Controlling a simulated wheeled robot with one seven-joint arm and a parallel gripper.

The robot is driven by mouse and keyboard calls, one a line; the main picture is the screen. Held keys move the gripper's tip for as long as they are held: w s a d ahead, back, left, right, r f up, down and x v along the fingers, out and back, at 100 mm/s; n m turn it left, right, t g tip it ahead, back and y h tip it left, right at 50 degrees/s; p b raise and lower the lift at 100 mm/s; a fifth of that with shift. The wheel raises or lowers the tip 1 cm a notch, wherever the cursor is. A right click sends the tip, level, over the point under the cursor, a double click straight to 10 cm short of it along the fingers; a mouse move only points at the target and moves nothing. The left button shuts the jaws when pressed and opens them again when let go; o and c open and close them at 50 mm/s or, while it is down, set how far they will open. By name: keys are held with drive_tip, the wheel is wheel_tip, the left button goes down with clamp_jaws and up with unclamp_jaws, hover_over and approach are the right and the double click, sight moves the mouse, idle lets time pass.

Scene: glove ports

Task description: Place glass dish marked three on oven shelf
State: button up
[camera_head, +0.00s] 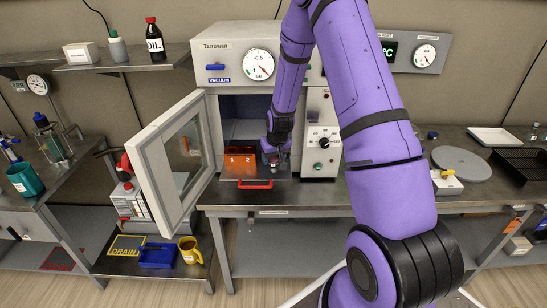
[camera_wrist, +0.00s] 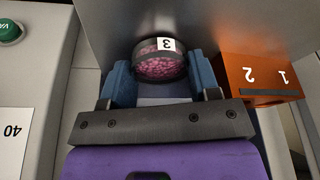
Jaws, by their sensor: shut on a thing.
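The glass dish marked 3 (camera_wrist: 160,66) is round, with pink contents and a white label, between my gripper's blue fingers in the wrist view. My gripper (camera_wrist: 159,72) is shut on it. In the head view my gripper (camera_head: 275,150) is at the mouth of the vacuum oven (camera_head: 225,52), right of an orange block marked 1 and 2 (camera_head: 240,163). The dish is small and mostly hidden there. I cannot tell whether the dish touches the shelf.
The oven door (camera_head: 172,158) stands open to the left. The orange block also shows close to my gripper's right in the wrist view (camera_wrist: 252,76). The oven's control panel (camera_head: 321,135) is just right of the opening. The dark chamber behind looks empty where visible.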

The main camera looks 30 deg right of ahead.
drive_tip(key=shift+f, duration=0.15)
drive_tip(key=o, duration=1)
